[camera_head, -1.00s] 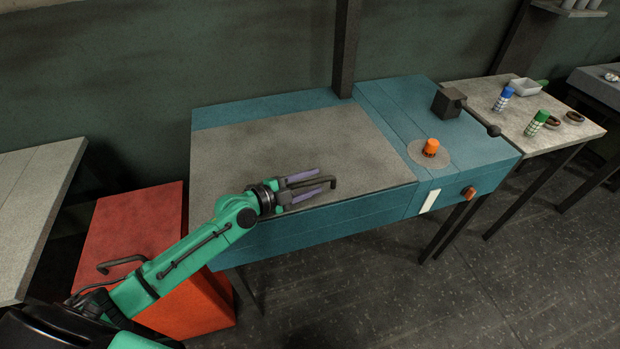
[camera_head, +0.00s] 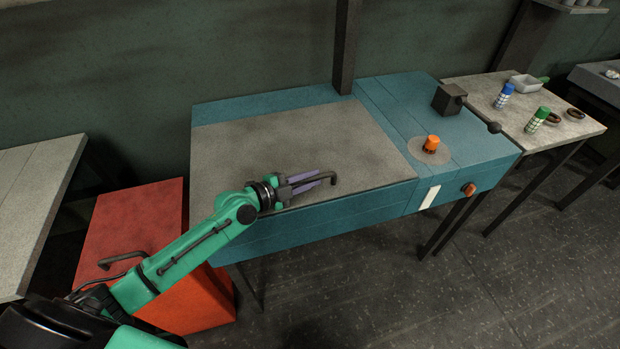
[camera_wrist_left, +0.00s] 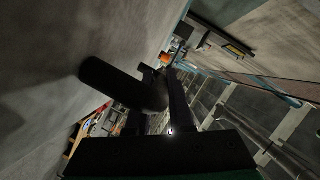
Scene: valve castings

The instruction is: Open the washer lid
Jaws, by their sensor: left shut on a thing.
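The washer is a teal machine with a flat grey lid (camera_head: 285,145) on its left part. The lid lies level and closed. A dark bent handle (camera_head: 333,179) sits near the lid's front edge. My left gripper (camera_head: 314,183) reaches in from the left and is shut on the handle, whose right end sticks out past the fingers. In the left wrist view the handle (camera_wrist_left: 120,85) runs as a dark bar to between the fingers (camera_wrist_left: 178,100), with the grey lid beside it. My right gripper is not in view.
An orange knob (camera_head: 431,144) and a black block (camera_head: 448,98) stand on the washer's teal right part. A red cabinet (camera_head: 130,222) stands at the left. A table at right holds a blue can (camera_head: 504,95) and a green can (camera_head: 538,119). The floor in front is clear.

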